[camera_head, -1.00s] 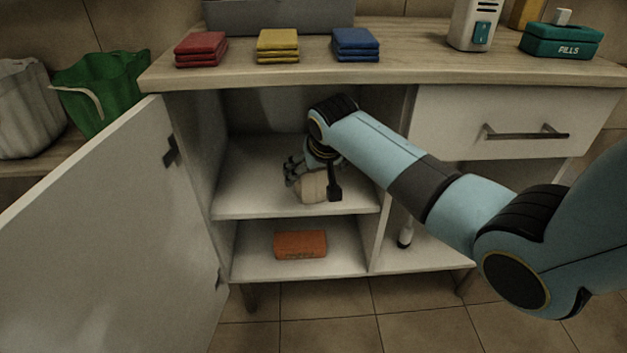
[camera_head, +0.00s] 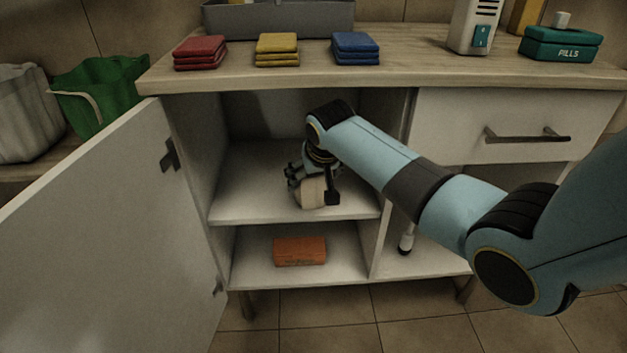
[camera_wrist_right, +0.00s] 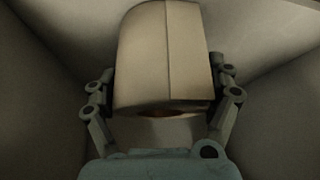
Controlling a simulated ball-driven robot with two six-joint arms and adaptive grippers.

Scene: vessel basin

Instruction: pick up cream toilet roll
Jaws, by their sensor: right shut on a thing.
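The cream toilet roll (camera_head: 312,193) is at the upper shelf of the open cabinet, near its front edge in the head view. My right gripper (camera_head: 311,184) is around it and shut on it, with the arm reaching in from the right. In the right wrist view the roll (camera_wrist_right: 165,58) fills the space between the two fingers of the gripper (camera_wrist_right: 163,100), one on each side. Its open end faces the wrist. Whether the roll touches the shelf cannot be told. My left gripper is not in view.
The cabinet door (camera_head: 95,215) stands open at the left. An orange box (camera_head: 300,251) lies on the lower shelf (camera_head: 345,264). A divider (camera_head: 392,200) bounds the compartment on the right. Folded red (camera_head: 200,53), yellow (camera_head: 277,50) and blue (camera_head: 355,47) cloths lie on the worktop above.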

